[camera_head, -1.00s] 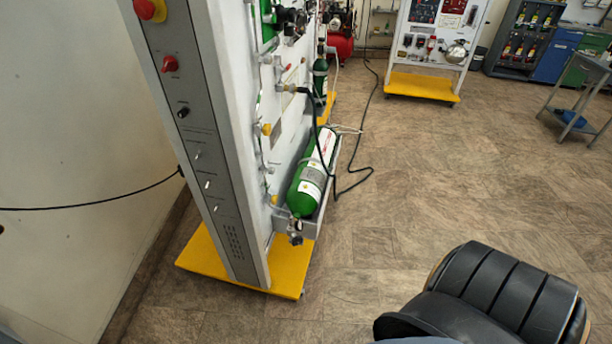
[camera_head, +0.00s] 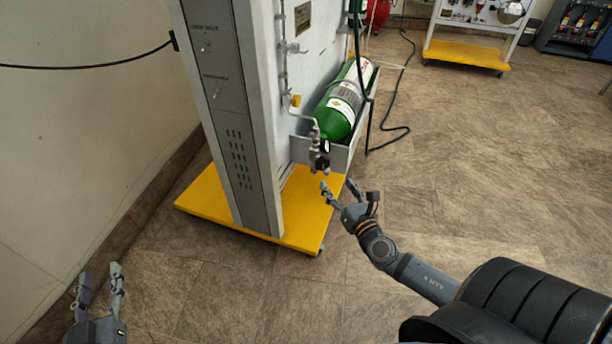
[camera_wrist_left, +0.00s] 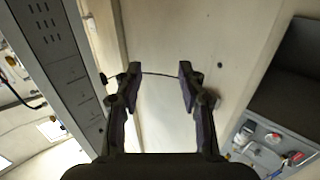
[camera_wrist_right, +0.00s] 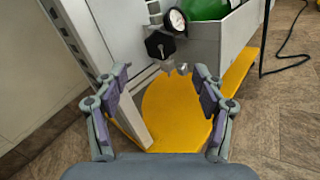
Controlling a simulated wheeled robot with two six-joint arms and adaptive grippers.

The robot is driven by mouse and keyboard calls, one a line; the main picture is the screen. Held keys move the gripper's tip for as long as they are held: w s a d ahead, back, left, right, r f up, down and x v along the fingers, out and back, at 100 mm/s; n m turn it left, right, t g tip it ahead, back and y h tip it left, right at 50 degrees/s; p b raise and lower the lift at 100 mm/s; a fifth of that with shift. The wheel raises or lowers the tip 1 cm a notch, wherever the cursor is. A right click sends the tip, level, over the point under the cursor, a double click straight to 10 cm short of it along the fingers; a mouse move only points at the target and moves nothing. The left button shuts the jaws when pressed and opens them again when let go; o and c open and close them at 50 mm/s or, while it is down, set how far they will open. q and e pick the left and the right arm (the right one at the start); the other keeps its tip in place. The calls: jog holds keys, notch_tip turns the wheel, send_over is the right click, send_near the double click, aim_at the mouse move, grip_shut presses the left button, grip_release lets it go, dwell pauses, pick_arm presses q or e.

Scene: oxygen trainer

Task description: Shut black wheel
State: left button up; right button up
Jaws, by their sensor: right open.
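The black wheel (camera_wrist_right: 160,45) is a small dark knob on the valve at the end of the green cylinder (camera_head: 345,105); it also shows in the head view (camera_head: 321,164). A round gauge (camera_wrist_right: 177,19) sits just above it in the right wrist view. My right gripper (camera_head: 337,187) is open and empty, just below and in front of the wheel, apart from it. In the right wrist view its fingers (camera_wrist_right: 162,82) stand either side of the space before the wheel. My left gripper (camera_head: 100,276) is open and empty at the lower left, far from the wheel.
The cylinder lies in a grey tray (camera_head: 340,155) on the side of the trainer panel (camera_head: 228,100). A yellow base (camera_head: 215,205) juts out below. A black hose (camera_head: 392,95) hangs beside the tray. A wall (camera_head: 80,130) stands at left.

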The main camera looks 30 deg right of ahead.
aim_at(323, 165)
jog(key=w, duration=0.3)
jog(key=w+d, duration=0.1)
jog(key=w, duration=0.5)
jog(key=shift+w+d+r, duration=0.1)
jog(key=shift+d, duration=0.1)
jog(key=shift+w, duration=0.6)
pick_arm(q)
jog(key=f+g, duration=0.1)
jog(key=f, duration=0.1)
jog(key=f+g, duration=0.1)
jog(key=f, duration=0.1)
jog(key=shift+s+d, duration=0.1)
jog(key=shift+s, duration=0.3)
pick_arm(e)
jog(key=c, duration=1.2)
jog(key=shift+o, duration=0.2)
pick_arm(q)
jog(key=shift+r, duration=0.1)
